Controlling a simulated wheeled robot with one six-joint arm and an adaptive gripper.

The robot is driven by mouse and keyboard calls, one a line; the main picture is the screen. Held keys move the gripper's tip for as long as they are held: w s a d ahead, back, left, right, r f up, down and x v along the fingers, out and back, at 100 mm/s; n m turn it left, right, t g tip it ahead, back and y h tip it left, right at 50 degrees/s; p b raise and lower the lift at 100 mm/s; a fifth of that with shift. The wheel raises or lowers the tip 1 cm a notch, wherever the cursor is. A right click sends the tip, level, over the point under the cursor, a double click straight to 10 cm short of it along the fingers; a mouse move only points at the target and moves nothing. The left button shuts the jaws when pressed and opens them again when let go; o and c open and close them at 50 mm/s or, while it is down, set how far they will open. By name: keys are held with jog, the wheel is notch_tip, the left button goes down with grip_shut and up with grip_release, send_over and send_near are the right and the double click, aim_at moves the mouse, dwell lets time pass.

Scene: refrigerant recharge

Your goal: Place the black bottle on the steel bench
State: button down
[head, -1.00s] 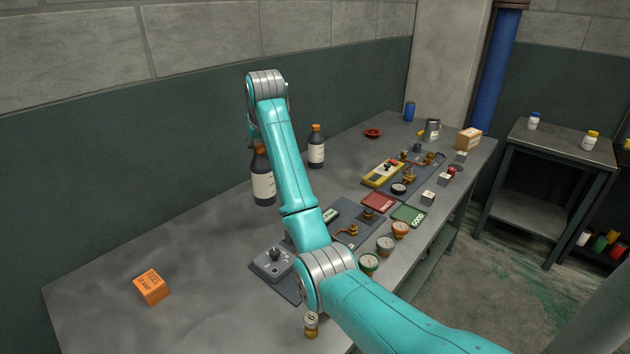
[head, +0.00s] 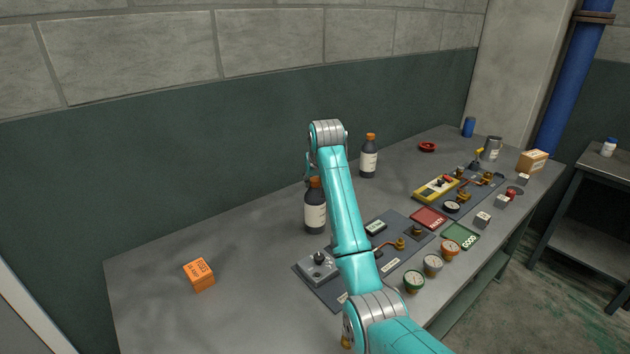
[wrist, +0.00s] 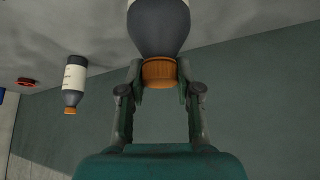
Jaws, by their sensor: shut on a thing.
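A black bottle (head: 315,213) with a white label and an orange cap is upright at the bench's back half, left of my arm. My gripper (wrist: 160,80) is shut on its neck just by the orange cap, as the wrist view shows; there the bottle (wrist: 158,25) hangs in from the top edge with its base cut off. In the head view the fingers are mostly hidden behind my arm. The bottle's base is low at the steel bench (head: 240,245); I cannot tell whether it touches.
A similar dark bottle (head: 369,160) stands farther back; the wrist view shows it too (wrist: 74,85). An orange box (head: 199,275) is at left. Boards, gauges (head: 432,264) and a yellow meter (head: 436,188) fill the right side. Bench between box and bottle is clear.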

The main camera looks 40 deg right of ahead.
jog(key=c, duration=0.8)
grip_release()
jog(key=v, duration=1.2)
